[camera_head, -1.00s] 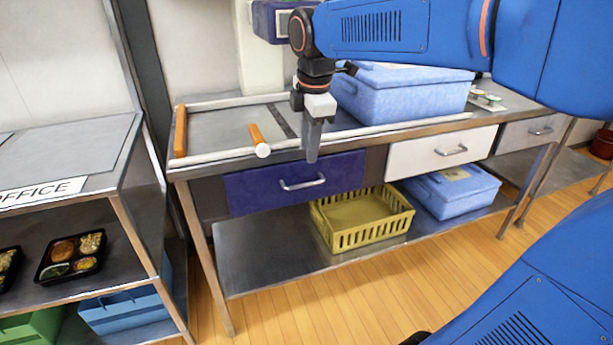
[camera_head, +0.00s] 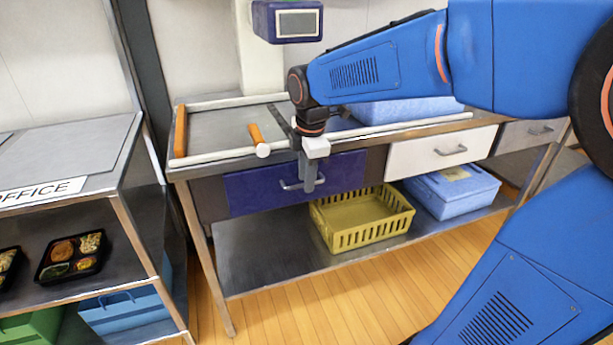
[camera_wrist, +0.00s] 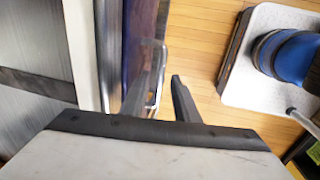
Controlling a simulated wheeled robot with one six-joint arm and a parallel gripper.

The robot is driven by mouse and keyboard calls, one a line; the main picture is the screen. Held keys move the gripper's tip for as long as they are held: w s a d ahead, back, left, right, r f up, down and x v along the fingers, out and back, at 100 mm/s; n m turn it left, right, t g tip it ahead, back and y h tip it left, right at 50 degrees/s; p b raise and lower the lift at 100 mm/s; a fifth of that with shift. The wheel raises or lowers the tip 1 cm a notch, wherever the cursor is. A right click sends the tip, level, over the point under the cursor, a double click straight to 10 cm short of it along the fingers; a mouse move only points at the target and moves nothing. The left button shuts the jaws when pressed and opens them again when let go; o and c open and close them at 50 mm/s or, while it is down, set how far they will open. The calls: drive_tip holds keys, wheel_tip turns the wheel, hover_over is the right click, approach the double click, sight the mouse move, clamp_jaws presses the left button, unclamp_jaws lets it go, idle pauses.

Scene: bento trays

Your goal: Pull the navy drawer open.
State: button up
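The navy drawer (camera_head: 255,190) is under the left part of the steel table, its front flush with the frame, so it looks closed. Its light metal handle (camera_head: 290,186) is partly covered by my gripper. My gripper (camera_head: 308,182) points down at the right part of the handle. In the wrist view the fingers of my gripper (camera_wrist: 160,95) stand apart, and the handle (camera_wrist: 158,70) shows in the gap between them, near the left finger. Whether a finger touches the handle I cannot tell. The navy drawer front (camera_wrist: 138,40) is seen edge-on there.
A white drawer (camera_head: 420,155) is right of the navy one. A yellow basket (camera_head: 375,237) and a blue lidded box (camera_head: 455,195) stand on the lower shelf. An orange-handled roller (camera_head: 262,150) lies on the tabletop. The floor in front is clear.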

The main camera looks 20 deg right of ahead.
clamp_jaws()
drive_tip(key=s, duration=2.6)
drive_tip(key=shift+s, duration=0.25)
drive_tip(key=shift+r, duration=0.1)
unclamp_jaws()
drive_tip(key=s+r, duration=0.3)
drive_tip(key=r, duration=1.4)
